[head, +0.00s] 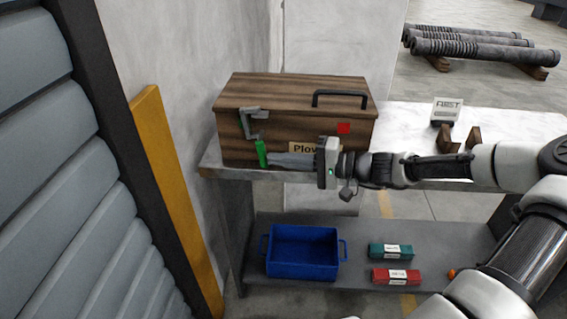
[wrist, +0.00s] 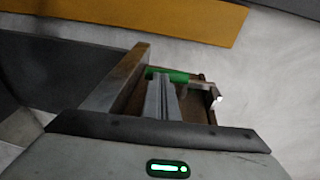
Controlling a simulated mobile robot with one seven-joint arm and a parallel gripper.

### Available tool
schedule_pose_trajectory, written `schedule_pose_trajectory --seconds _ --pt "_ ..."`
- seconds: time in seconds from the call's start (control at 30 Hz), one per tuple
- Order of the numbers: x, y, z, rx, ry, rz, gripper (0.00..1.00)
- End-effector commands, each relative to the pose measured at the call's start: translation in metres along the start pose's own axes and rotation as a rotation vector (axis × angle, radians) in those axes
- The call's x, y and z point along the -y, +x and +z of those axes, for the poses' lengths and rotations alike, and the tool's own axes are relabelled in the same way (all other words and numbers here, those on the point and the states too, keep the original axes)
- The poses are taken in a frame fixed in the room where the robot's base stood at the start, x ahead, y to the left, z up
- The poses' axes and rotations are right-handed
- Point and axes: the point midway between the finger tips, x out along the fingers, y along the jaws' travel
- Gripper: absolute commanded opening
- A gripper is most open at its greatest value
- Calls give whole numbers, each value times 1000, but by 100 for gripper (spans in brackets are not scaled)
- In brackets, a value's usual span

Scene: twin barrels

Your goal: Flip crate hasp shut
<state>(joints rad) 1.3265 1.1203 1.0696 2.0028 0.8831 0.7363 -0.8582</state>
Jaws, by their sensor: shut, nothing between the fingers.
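The wooden crate (head: 290,110) stands closed on the bench top, with a dark handle (head: 340,97) on its lid. Its metal hasp (head: 254,120) is at the front left, with a green tab (head: 262,153) hanging at its lower end. The green tab also shows in the wrist view (wrist: 170,76), with the metal bracket (wrist: 208,93) to its right. My gripper (head: 270,160) is shut and empty, pointing left along the crate's front. Its fingertips are at the green tab; I cannot tell if they touch it. My gripper partly covers the label on the crate.
A white sign block (head: 447,110) and small wooden blocks (head: 448,138) stand on the bench (head: 510,124) to the right. The lower shelf holds a blue bin (head: 303,252), a teal box (head: 391,251) and a red box (head: 396,276). A yellow post (head: 175,195) and shutter flank the left.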

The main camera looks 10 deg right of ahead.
Motion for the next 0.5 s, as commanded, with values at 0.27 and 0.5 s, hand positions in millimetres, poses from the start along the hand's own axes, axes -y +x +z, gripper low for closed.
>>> schedule_pose_trajectory --seconds 0.27,0.5 --pt "-5 7 2 3 6 -25 0" --pt "-7 10 3 3 5 -23 0"
